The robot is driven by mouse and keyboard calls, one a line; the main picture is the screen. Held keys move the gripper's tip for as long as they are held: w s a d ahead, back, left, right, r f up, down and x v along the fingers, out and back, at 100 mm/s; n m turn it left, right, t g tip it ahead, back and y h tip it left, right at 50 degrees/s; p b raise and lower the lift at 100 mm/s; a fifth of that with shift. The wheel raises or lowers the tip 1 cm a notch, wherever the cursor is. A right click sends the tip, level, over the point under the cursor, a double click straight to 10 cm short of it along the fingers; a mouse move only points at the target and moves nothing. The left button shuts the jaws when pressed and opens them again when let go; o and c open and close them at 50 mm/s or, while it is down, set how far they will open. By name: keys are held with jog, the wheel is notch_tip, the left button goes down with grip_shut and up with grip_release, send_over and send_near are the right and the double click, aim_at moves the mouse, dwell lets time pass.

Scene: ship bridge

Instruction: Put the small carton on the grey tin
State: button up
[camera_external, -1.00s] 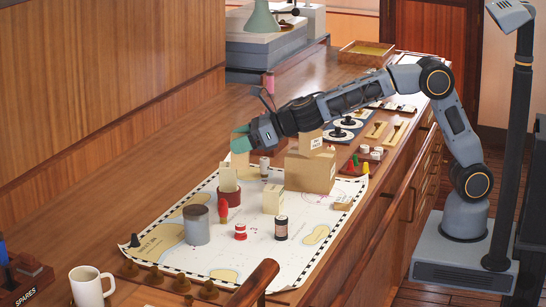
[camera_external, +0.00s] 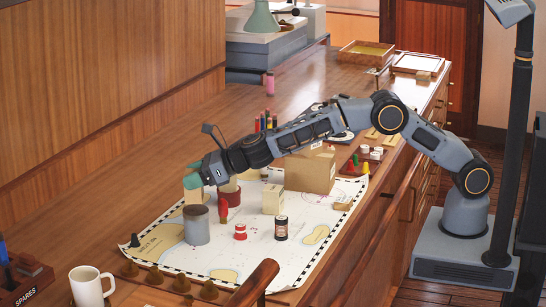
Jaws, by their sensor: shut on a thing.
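My gripper (camera_external: 194,170), with green fingertips, is shut on the small cream carton (camera_external: 193,190) and holds it upright. The carton is over the grey tin (camera_external: 196,228), which stands upright on the chart. The carton's lower edge is close to the tin's top rim. I cannot tell whether they touch.
A black cone (camera_external: 135,240) is at the left.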

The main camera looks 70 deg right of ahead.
notch_tip(320, 180, down, 3)
jog(key=shift+b, duration=1.1)
jog(key=shift+r, duration=0.15)
jog(key=o, duration=0.5)
jog(key=shift+f, duration=0.25)
jog(key=o, duration=0.5)
jog(key=shift+c, duration=0.2)
jog(key=shift+r, duration=0.1)
